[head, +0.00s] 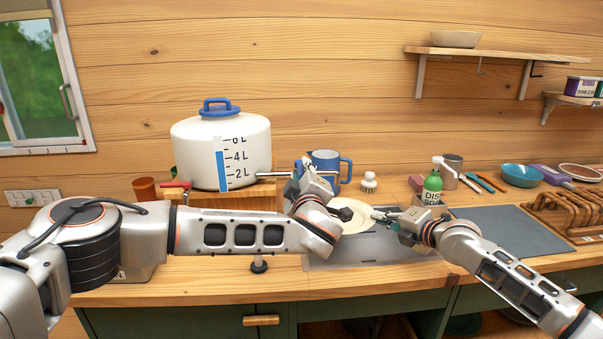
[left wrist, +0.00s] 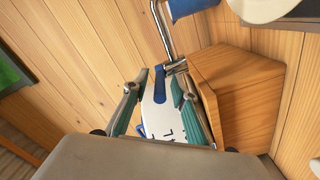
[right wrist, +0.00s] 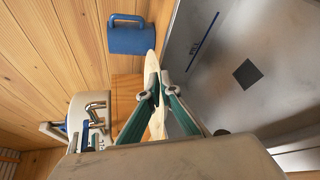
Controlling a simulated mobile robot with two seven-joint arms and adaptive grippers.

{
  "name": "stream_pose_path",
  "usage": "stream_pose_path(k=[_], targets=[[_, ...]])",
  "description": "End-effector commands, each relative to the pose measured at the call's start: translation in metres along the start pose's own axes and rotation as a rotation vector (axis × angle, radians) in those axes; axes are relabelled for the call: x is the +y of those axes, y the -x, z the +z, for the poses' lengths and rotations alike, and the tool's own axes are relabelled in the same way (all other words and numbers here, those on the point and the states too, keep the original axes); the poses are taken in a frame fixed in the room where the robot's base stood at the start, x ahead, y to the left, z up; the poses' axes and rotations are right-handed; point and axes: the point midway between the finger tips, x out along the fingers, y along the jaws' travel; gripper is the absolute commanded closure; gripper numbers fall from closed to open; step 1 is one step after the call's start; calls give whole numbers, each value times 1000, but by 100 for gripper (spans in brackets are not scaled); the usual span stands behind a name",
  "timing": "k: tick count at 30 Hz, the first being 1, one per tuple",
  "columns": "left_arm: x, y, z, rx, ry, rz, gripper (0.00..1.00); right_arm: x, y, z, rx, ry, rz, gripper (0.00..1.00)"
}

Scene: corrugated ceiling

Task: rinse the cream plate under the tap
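The cream plate (head: 352,222) is held over the sink, partly hidden by my left forearm. It shows edge-on in the right wrist view (right wrist: 157,118). My right gripper (head: 380,214) is shut on its rim. The white water tank (head: 222,150) has a blue lid and a litre scale. Its metal tap pipe (head: 283,174) runs right, and the outlet is hidden by my left gripper (head: 313,172). In the left wrist view, a blue tap lever (left wrist: 160,86) lies between the left gripper's parted fingers. I cannot tell whether they touch it.
A blue mug (head: 328,163) stands behind my left gripper. A green soap bottle (head: 432,186) is right of the sink (head: 400,248). A grey mat (head: 505,228) and a wooden rack (head: 560,213) are further right. A red-handled item (head: 174,185) is by the tank.

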Motion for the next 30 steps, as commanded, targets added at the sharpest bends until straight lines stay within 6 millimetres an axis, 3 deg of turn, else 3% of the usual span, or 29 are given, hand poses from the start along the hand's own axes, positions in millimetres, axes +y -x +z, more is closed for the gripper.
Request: stream_pose_path(k=[1,3,11,30], targets=[[0,0,0,0,0,0,88,2,0,1,-1,-2,4,100],[0,0,0,0,0,0,100,2,0,1,-1,-2,4,100],[1,0,1,14,2,-9,100,2,0,1,-1,-2,4,100],[10,-3,13,241,0,-159,100,2,0,1,-1,-2,4,100]])
